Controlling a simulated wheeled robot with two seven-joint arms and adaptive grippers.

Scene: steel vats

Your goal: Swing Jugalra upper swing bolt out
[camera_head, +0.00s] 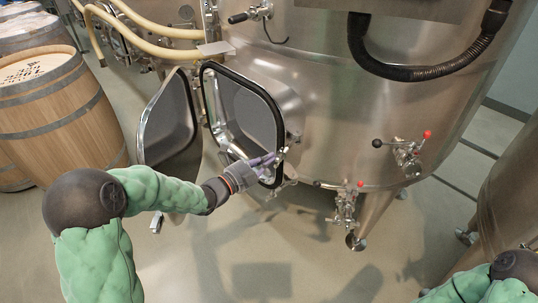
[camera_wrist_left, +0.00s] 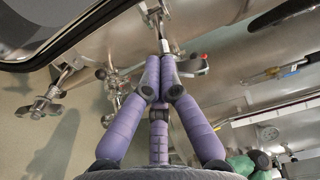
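The Jugalra vat (camera_head: 335,110) has an oval hatch with a dark gasket rim (camera_head: 272,105); its door (camera_head: 168,122) hangs open to the left. The upper swing bolt (camera_head: 282,153) is a small metal piece at the hatch's right edge. My left gripper (camera_head: 272,159) reaches it from the left. In the left wrist view the purple fingers (camera_wrist_left: 161,62) come together around the end of a metal rod, the swing bolt (camera_wrist_left: 163,44), and look shut on it. The fingers hide part of the bolt. My right gripper is out of view.
A lower swing bolt (camera_head: 282,187) sits just below, at the hatch's lower right. A valve with a red knob (camera_head: 346,205) is right of it, another valve (camera_head: 405,152) further right. Wooden barrels (camera_head: 60,115) stand at left. A black hose (camera_head: 420,72) hangs above.

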